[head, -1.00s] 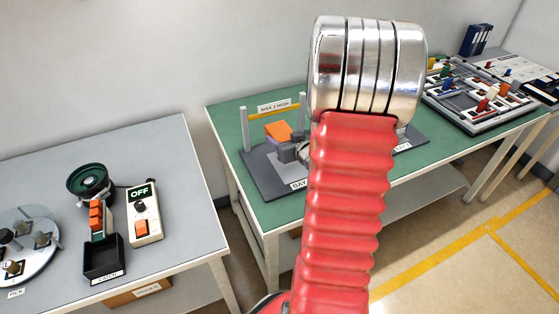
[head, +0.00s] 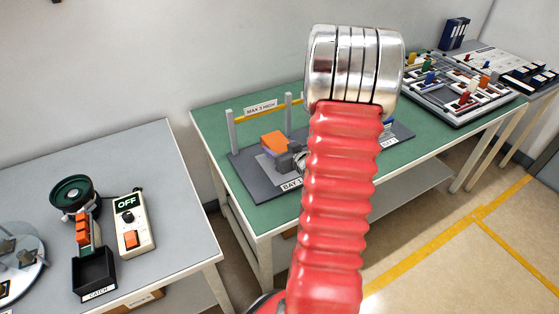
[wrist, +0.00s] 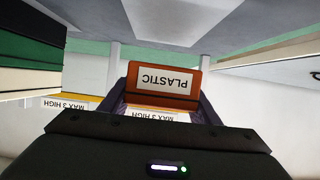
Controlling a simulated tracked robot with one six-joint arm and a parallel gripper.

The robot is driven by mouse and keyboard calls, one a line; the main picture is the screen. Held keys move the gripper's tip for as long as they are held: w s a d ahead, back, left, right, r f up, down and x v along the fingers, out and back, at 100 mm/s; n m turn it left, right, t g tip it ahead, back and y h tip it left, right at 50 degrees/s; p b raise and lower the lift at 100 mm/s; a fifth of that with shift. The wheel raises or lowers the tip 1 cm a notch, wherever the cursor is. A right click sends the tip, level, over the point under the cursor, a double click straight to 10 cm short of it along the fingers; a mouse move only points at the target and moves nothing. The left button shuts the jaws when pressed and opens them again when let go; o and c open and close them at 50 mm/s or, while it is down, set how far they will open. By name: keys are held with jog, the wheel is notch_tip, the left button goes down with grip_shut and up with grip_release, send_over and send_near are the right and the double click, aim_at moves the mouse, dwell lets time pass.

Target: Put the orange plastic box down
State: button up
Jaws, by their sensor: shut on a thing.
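The orange plastic box (head: 273,140) is over the dark bay plate (head: 245,172) on the green table, left of my arm in the head view. My gripper (head: 290,158) is shut on it from the right side; my arm hides part of the area. In the wrist view the box (wrist: 163,96) sits between the fingers, its white PLASTIC label upside down. A purplish patch shows under the box in the head view. I cannot tell whether the box touches what is below it.
A yellow bar on grey posts (head: 232,132), labelled MAX 3 HIGH, stands behind the box. A board with coloured pieces (head: 455,88) is at the right. A separate grey table at the left holds a control box marked OFF (head: 132,222) and a black catch bin (head: 94,270).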

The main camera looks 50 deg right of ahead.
jog(key=shift+f, duration=0.9)
jog(key=shift+f, duration=0.1)
jog(key=shift+f, duration=2)
jog(key=o, duration=1.2)
jog(key=shift+f, duration=0.15)
jog(key=shift+s+a+r, duration=0.1)
jog(key=shift+s+r, duration=0.05)
jog(key=shift+r, duration=0.05)
jog(key=v, duration=1.1)
jog(key=shift+s+r, duration=0.15)
jog(key=shift+s, duration=0.2)
jog(key=shift+w, duration=0.15)
